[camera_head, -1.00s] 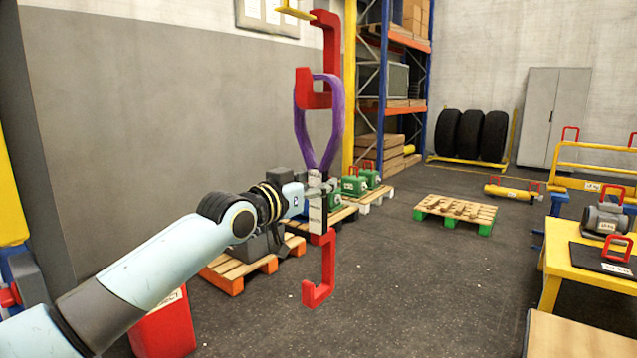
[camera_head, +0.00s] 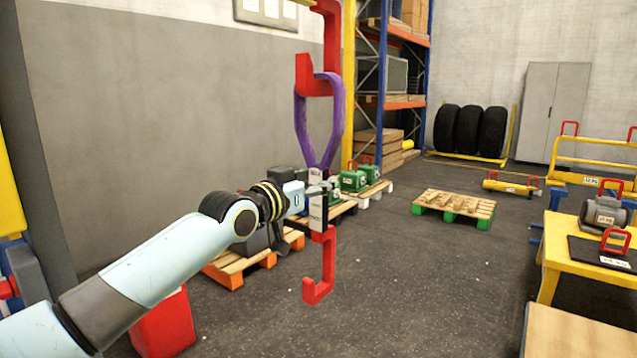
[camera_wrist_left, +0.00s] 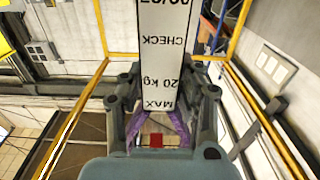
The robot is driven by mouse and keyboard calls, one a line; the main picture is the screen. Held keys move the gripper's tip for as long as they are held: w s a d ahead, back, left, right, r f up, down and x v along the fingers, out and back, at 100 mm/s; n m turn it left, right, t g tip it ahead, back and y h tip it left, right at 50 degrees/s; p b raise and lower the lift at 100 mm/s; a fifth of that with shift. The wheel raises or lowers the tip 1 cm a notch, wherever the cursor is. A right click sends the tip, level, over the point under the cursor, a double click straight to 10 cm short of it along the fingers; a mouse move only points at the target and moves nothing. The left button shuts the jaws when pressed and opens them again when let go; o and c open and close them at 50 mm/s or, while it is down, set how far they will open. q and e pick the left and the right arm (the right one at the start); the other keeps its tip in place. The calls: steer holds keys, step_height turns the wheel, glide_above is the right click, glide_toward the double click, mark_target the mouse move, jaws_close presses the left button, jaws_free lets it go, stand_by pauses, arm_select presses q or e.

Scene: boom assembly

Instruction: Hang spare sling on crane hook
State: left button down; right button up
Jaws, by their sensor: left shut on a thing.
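The spare sling is a purple loop (camera_head: 338,130) with a white tag block (camera_head: 318,212) and a red hook (camera_head: 320,278) below it. It hangs upright in the head view. The red crane hook (camera_head: 304,70) is above, and the loop's top overlaps its lower arm. I cannot tell whether the loop bears on it. My left gripper (camera_head: 318,190) is shut on the white tag block, below the loop. In the left wrist view the tag block (camera_wrist_left: 163,50) stands between the fingers, with purple strap (camera_wrist_left: 178,122) beyond. My right gripper is not in view.
Pallets with loads (camera_head: 240,265) stand behind the arm at the wall. An empty-looking pallet (camera_head: 453,203) lies mid-floor. A yellow table (camera_head: 565,250) with a weight (camera_head: 604,215) is at right. A blue and orange rack (camera_head: 383,90) stands behind.

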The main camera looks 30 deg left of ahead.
arm_select(q)
steer(key=c, duration=0.9)
jaws_free()
steer(key=shift+r, duration=0.15)
steer(key=shift+o, duration=0.2)
steer(key=shift+f, duration=0.25)
steer(key=s, duration=1.2)
steer(key=shift+a+r, duration=0.2)
steer(key=shift+a, duration=0.15)
